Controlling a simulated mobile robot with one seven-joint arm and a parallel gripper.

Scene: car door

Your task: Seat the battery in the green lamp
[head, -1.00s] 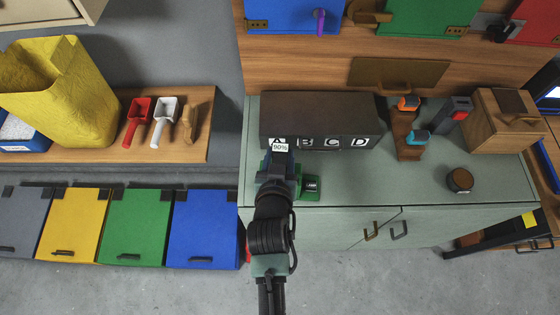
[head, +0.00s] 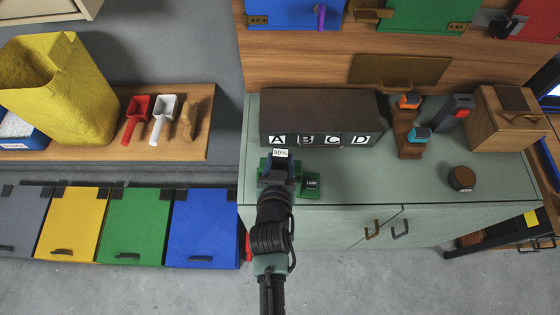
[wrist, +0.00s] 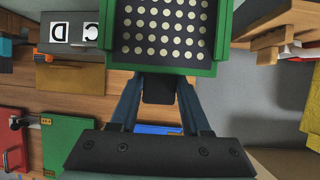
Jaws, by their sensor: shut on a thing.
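The green lamp (head: 311,186) stands on the grey-green cabinet top, with a small label on its right part. In the wrist view its green frame (wrist: 213,35) surrounds a dark panel of pale dots. My gripper (head: 279,172) is at the lamp's left part and covers some of it. It is shut on the battery (head: 280,153), whose "90%" label faces up. In the wrist view the dark battery (wrist: 158,88) is between the fingers, at the lamp frame's edge. The contact is hidden, so I cannot tell whether the battery is seated.
A dark box (head: 320,112) marked A, B, C, D stands just behind the lamp.

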